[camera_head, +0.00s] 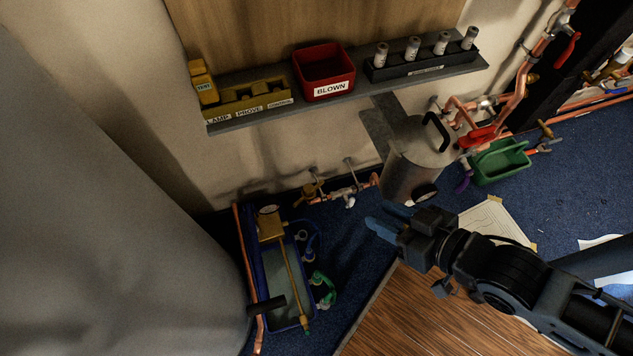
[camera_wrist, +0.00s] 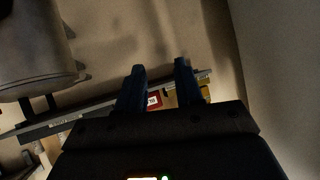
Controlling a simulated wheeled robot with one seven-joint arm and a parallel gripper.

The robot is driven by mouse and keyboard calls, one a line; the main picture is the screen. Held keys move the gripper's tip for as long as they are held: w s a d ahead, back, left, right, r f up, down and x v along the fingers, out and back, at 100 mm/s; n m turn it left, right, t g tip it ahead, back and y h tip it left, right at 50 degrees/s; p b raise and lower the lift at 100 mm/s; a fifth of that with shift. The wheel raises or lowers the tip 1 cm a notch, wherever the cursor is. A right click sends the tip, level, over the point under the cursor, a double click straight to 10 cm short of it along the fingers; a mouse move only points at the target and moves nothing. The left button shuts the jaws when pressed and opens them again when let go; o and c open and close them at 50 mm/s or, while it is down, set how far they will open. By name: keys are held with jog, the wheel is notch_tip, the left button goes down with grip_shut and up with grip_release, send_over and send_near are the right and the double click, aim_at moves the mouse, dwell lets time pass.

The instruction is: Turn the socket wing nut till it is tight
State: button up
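I cannot make out the socket wing nut for certain in either view. Small brass and copper fittings (camera_head: 345,192) sit low along the wall, left of the metal canister, too small to tell apart. My gripper (camera_head: 383,218) is in front of these fittings and below the canister, its blue fingers pointing left. In the wrist view my gripper (camera_wrist: 160,68) has its two fingers apart with nothing held between them. The wall and the shelf show beyond the fingertips there.
The metal canister (camera_head: 408,170) stands close to my gripper. A shelf (camera_head: 355,94) carries a red BLOWN bin (camera_head: 324,73). A blue tray (camera_head: 305,318) with a brass-topped pump lies left. A green tray (camera_head: 501,161) and copper pipes (camera_head: 516,92) are right.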

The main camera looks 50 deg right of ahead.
jog(key=w+d+f+m+g+h+b, duration=0.1)
jog(key=w+d+f+m+b, duration=0.15)
jog(key=f, duration=0.35)
jog(key=w+d+f+m+g+b, duration=0.1)
jog(key=w+d+f+g, duration=0.15)
jog(key=f, duration=0.45)
jog(key=m+g+y+b, duration=0.2)
jog(key=m+g+b, duration=0.6)
jog(key=m+b, duration=0.5)
send_over(322, 182)
notch_tip(322, 182, down, 19)
jog(key=shift+r, duration=0.15)
jog(key=shift+w+f+b, duration=0.1)
jog(key=shift+f+b, duration=1.4)
jog(key=shift+f, duration=2.3)
grip_shut()
